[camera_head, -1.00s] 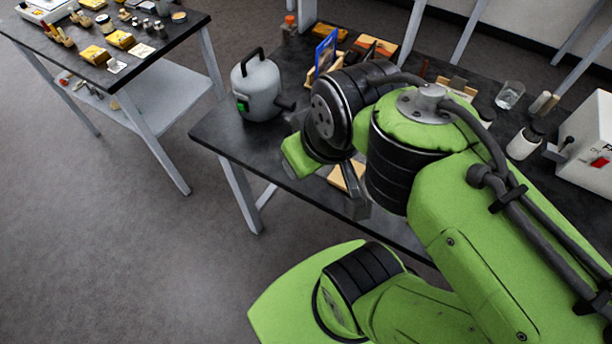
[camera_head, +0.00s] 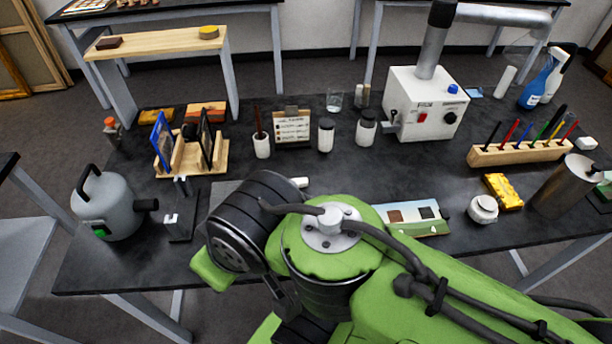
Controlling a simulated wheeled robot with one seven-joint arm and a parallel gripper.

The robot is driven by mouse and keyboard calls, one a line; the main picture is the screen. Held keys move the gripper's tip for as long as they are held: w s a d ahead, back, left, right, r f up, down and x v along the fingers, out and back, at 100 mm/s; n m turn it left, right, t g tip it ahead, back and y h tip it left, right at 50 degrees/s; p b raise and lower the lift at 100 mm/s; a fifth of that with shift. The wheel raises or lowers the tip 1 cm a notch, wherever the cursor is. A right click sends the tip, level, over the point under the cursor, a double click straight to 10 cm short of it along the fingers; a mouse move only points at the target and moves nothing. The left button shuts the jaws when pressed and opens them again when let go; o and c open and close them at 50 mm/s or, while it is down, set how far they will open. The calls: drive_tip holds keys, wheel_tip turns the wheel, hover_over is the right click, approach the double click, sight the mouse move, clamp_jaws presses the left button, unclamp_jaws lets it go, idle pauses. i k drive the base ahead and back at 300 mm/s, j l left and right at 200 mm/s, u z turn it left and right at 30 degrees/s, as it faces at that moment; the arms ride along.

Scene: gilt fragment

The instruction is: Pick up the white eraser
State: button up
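A small white block (camera_head: 300,182) shows on the dark table just behind my arm, partly hidden by it. Another small white block (camera_head: 586,143) lies at the far right, beyond the pen rack. Either could be the white eraser; I cannot tell which at this size. My gripper (camera_head: 286,303) shows only as a dark grey part below the wrist, at the table's front edge. My arm hides most of it, so its opening and anything between its fingers cannot be seen.
The dark table (camera_head: 340,165) carries a grey canister (camera_head: 106,207), a wooden rack (camera_head: 190,165), white jars (camera_head: 326,136), a white machine (camera_head: 425,105), a pen rack (camera_head: 522,152), a metal cylinder (camera_head: 566,188) and spray bottles (camera_head: 537,83). Its middle is fairly clear.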

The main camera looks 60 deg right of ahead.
sight(302, 182)
drive_tip(key=j+z, duration=0.1)
drive_tip(key=z, duration=1.55)
drive_tip(key=l+u, duration=0.15)
drive_tip(key=u, duration=0.3)
drive_tip(key=l+u, duration=0.2)
drive_tip(key=u, duration=0.25)
drive_tip(key=l+u, duration=0.15)
drive_tip(key=u, duration=0.25)
drive_tip(key=l+u, duration=0.15)
drive_tip(key=u, duration=0.3)
drive_tip(key=k+l+u, duration=0.1)
drive_tip(key=u, duration=0.35)
